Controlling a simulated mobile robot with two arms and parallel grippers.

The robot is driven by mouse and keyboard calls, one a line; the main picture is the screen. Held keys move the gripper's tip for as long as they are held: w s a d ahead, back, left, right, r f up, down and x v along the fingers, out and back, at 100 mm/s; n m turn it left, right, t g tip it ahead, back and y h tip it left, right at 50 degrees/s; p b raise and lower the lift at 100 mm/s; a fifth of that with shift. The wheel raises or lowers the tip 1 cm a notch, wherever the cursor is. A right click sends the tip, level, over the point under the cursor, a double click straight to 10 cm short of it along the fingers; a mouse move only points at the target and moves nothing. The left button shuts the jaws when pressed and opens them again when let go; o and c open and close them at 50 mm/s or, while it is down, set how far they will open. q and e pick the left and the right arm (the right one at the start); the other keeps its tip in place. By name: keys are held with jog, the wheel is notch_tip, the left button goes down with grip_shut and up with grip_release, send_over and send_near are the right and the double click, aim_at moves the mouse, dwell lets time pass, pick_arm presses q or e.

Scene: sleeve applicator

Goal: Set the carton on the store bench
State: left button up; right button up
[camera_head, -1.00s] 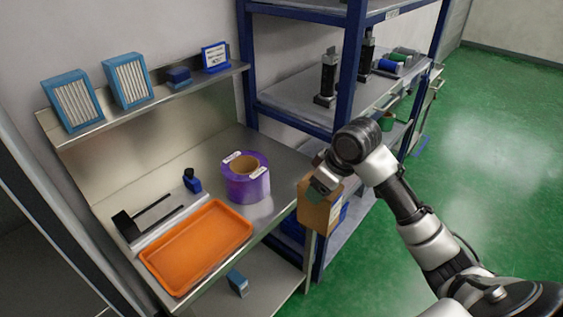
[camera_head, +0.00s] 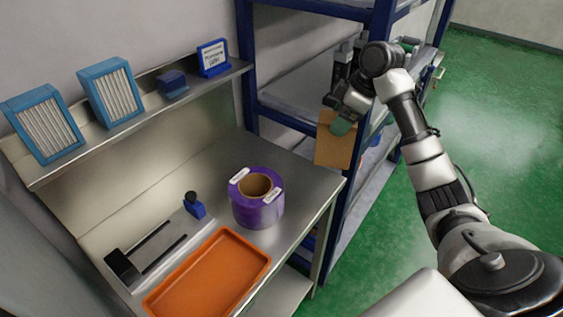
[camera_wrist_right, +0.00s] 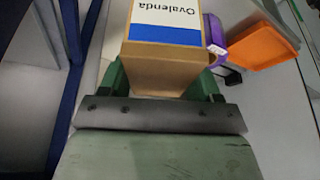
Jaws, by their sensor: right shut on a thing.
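My right gripper (camera_head: 343,118) is shut on the brown carton (camera_head: 332,153) and holds it in the air. In the head view the carton is beside the far right corner of the metal bench (camera_head: 290,165), in front of the blue rack. In the right wrist view the green fingers of my gripper (camera_wrist_right: 163,82) sit on both sides of the carton (camera_wrist_right: 168,62), which has a white and blue label reading "Ovalenda". Whether the carton touches anything below is hidden. My left gripper is not in view.
On the bench are a purple roll (camera_head: 256,200), an orange tray (camera_head: 215,275) and a small blue-capped tool (camera_head: 195,206). A ledge above holds blue-framed filters (camera_head: 108,92) and a sign (camera_head: 213,58). A blue rack (camera_head: 252,60) stands behind. The bench's far right part is bare.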

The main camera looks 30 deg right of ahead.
jog(key=shift+w+a+f+p, duration=0.2)
jog(key=shift+w+a, duration=0.05)
jog(key=shift+w, duration=0.25)
jog(key=shift+w+a+f+p, duration=0.15)
jog(key=shift+w+a+p, duration=0.1)
jog(key=shift+w, duration=0.2)
pick_arm(q)
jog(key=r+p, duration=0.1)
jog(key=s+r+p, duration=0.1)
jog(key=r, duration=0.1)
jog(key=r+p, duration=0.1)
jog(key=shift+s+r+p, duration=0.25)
jog(key=shift+p, duration=0.05)
pick_arm(e)
jog(key=w+a+f, duration=0.5)
jog(key=w+f, duration=0.2)
jog(key=f, duration=0.3)
jog(key=shift+w, duration=0.35)
jog(key=o, duration=1.5)
jog(key=shift+f, duration=0.1)
